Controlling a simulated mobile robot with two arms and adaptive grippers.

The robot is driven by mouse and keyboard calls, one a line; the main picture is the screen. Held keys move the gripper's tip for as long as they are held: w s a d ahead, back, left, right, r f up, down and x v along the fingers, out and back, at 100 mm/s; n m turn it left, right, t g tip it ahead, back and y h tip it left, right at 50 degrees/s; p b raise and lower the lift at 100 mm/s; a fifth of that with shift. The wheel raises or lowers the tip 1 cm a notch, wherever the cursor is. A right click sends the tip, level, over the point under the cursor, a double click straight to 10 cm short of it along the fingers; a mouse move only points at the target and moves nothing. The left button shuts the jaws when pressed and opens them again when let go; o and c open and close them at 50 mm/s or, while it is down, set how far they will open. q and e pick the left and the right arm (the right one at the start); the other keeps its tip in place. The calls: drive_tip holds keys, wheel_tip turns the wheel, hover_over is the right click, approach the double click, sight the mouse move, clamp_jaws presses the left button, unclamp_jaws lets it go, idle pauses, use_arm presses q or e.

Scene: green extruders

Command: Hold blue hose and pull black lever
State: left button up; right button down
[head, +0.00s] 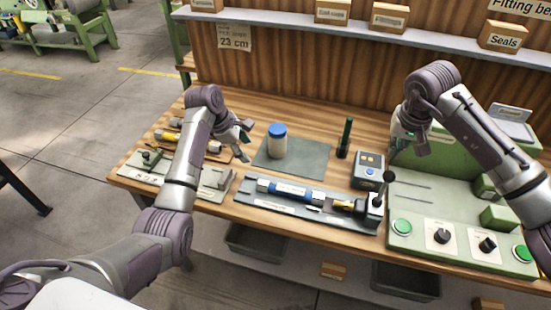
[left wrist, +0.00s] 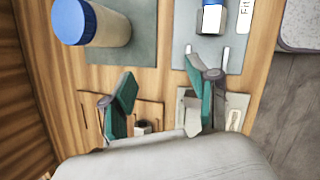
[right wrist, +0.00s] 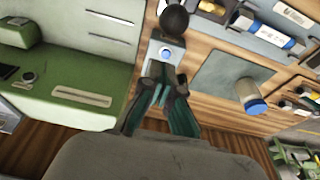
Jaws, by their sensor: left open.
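The blue hose (head: 290,190) lies in a grey fixture (head: 250,201) along the front of the workbench. It shows at the top of the right wrist view (right wrist: 270,32) and only at its end in the left wrist view (left wrist: 211,18). The black lever (head: 388,177) stands upright at the fixture's right end; its round knob (right wrist: 174,20) shows in the right wrist view. My left gripper (head: 243,140) is open and empty above the bench, left of the jar and apart from the hose. My right gripper (head: 402,137) is above the bench behind the lever, apart from it. Its finger gap is unclear.
A white jar with a blue lid (head: 278,142) stands on a grey mat (head: 312,157) behind the hose. A small meter (head: 369,168) sits beside the lever, and a black post (head: 345,138) behind it. A green machine (head: 445,222) fills the bench's right side.

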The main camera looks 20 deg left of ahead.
sight(291, 189)
use_arm(q)
drive_tip(key=s+d+r+m+g+h, duration=0.1)
drive_tip(key=s+d+m+g, duration=0.1)
drive_tip(key=d, duration=0.3)
drive_tip(key=s+d+r+m+g, duration=0.1)
drive_tip(key=s+d+r, duration=0.1)
drive_tip(key=d, duration=0.4)
drive_tip(key=x, duration=1.2)
drive_tip(key=shift+s+f, duration=0.15)
drive_tip(key=shift+s, duration=0.25)
drive_tip(key=shift+c, duration=0.3)
clamp_jaws()
